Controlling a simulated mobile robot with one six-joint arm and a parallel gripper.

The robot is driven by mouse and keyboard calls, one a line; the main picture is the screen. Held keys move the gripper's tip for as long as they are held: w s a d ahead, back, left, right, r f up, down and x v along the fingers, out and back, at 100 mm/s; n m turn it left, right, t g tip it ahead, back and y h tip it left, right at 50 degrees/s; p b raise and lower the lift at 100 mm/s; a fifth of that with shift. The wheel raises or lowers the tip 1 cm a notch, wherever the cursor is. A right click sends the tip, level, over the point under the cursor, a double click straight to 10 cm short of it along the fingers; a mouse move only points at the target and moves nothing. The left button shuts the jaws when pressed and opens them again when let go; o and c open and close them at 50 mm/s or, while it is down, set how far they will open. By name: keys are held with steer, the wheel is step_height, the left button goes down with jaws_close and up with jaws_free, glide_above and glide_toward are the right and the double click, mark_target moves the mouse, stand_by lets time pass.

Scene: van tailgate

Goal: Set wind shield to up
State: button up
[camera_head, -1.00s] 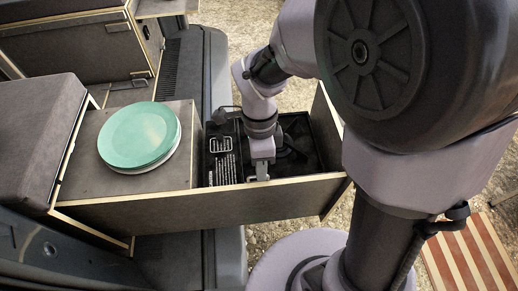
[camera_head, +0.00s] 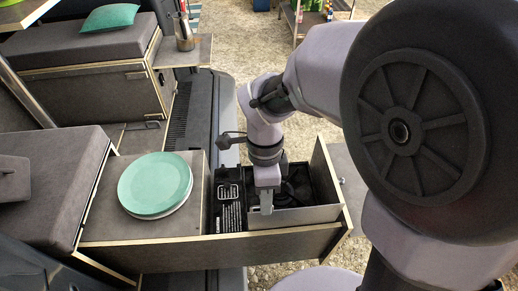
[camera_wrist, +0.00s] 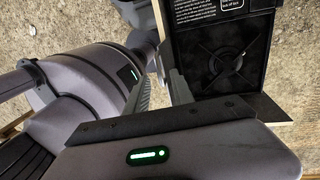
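The black camping stove (camera_head: 230,210) sits in the pulled-out wooden drawer; the wrist view shows its burner (camera_wrist: 222,63) and printed label. A grey metal panel (camera_head: 305,214), which looks like the wind shield, stands upright along the stove's near side, just inside the drawer's near wall. My gripper (camera_head: 266,210) points down at this panel's left part and covers some of it. In the wrist view my fingers (camera_wrist: 160,93) are apart, beside the stove's edge and over the drawer wall. Whether they touch the panel is hidden.
Green plates (camera_head: 155,184) lie on the wooden top left of the stove. The drawer's near wall (camera_head: 215,249) and raised right end bound the stove. Gravel ground is open beyond.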

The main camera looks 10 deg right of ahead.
steer(key=w+r+p, duration=0.3)
steer(key=r+p, duration=0.2)
steer(key=r, duration=1.2)
steer(key=shift+w+p, duration=0.2)
steer(key=shift+p, duration=0.1)
steer(key=shift+d, duration=0.1)
steer(key=s+d+f+n+t+y+b, duration=0.1)
steer(key=s+d+f+n+t+b, duration=0.1)
steer(key=s+f+n+t+b, duration=0.2)
steer(key=s+d+f+n+t+y+b, duration=0.1)
steer(key=s+f+n+t+b, duration=0.3)
steer(key=f+n+b, duration=0.6)
steer(key=s+d+f+b, duration=0.1)
steer(key=b, duration=0.2)
steer(key=shift+s, duration=0.25)
steer(key=shift+f, duration=0.15)
